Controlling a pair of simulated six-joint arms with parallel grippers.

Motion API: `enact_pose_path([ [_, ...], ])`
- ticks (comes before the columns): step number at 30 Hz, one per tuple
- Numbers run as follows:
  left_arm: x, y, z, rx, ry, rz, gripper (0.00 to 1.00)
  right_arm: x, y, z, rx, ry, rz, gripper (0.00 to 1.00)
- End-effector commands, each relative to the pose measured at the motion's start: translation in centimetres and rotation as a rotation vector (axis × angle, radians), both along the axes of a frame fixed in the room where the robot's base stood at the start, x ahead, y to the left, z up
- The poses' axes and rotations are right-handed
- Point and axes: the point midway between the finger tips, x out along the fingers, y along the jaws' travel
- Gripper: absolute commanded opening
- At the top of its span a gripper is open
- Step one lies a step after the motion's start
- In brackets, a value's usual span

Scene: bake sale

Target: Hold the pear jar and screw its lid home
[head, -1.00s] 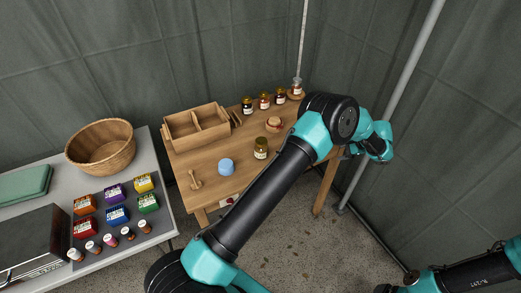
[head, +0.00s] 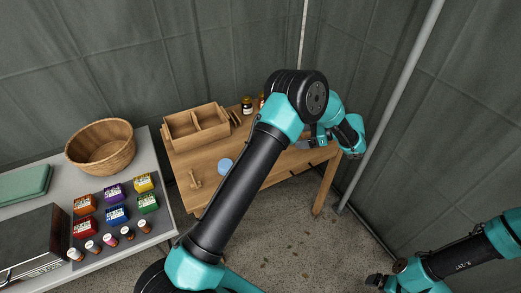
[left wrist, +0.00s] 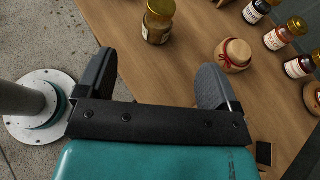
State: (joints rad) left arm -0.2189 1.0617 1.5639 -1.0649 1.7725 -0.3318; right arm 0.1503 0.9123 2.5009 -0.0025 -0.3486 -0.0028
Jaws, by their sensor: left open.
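A squat jar with a gold lid (left wrist: 158,20) stands upright on the wooden table at the top of the left wrist view. It seems to be the pear jar; its label is not readable. The lid sits on the jar, but how tightly I cannot tell. In the head view my left arm hides this jar. My left gripper (left wrist: 158,75) is open and empty, its two fingers spread over the table edge, apart from the jar. It also shows in the head view (head: 310,143), partly hidden. My right gripper (head: 378,283) is at the lower right, too small to read.
A cloth-topped jar (left wrist: 233,55) and several dark labelled jars (left wrist: 278,37) stand right of the gold-lidded jar. A light blue round item (head: 226,166), a wooden tool (head: 195,179) and a divided crate (head: 197,128) are on the table. A pole (left wrist: 25,98) is at left.

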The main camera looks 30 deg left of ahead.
Motion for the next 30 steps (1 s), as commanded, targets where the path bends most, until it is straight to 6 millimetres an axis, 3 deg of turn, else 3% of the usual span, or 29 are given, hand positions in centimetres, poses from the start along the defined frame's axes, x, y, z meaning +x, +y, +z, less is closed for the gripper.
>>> enact_pose_path([
  [21, -3.3, 9.4, -4.2, -0.001, 0.000, 0.002, 0.86, 0.0, 0.0, 0.0, 0.000, 0.000, 0.000, 1.00],
  [30, -3.7, 10.5, -4.7, 0.000, -0.002, 0.001, 0.86, 0.0, 0.0, 0.0, 0.000, 0.000, 0.000, 1.00],
])
